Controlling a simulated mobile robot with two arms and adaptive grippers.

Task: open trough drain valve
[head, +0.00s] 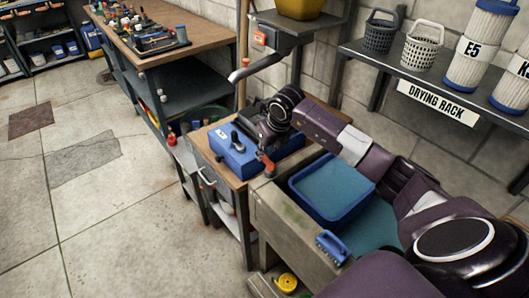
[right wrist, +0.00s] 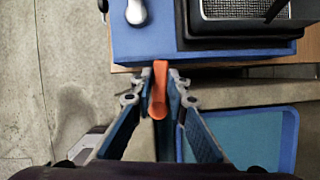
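The valve body below is mostly hidden. My left gripper is not in view.
A blue machine (head: 232,154) stands on the bench right behind the handle. A drying rack (head: 436,88) with baskets and filter cartridges lines the wall. The floor at left is clear.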

